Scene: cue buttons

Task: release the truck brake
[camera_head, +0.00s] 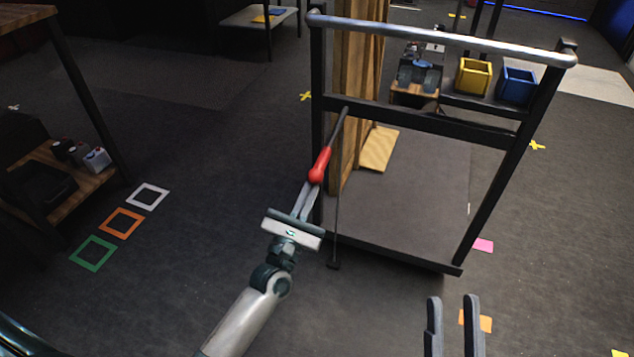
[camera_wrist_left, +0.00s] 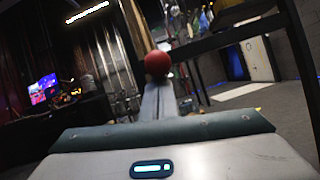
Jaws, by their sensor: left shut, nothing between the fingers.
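The truck (camera_head: 400,215) is a flat cart with a dark frame and a silver push bar (camera_head: 440,40). A brake lever with a red grip (camera_head: 320,165) hangs at a slant from the frame's left side; a thin rod (camera_head: 338,210) runs down to a small dark pad (camera_head: 334,265) near the floor. My left gripper (camera_head: 314,184) is shut and empty, its fingertips at the grip's lower end. In the left wrist view the round red grip end (camera_wrist_left: 158,64) shows just beyond the fingertips; I cannot tell whether they touch. My right gripper (camera_head: 453,300) is open, empty and apart from the truck.
Wooden boards (camera_head: 355,100) stand on the truck's left side. A yellow bin (camera_head: 473,76) and a blue bin (camera_head: 516,86) show behind the push bar. A shelf with a wooden top (camera_head: 75,190) stands at the left. The floor between it and the truck is clear, with coloured square outlines (camera_head: 122,222).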

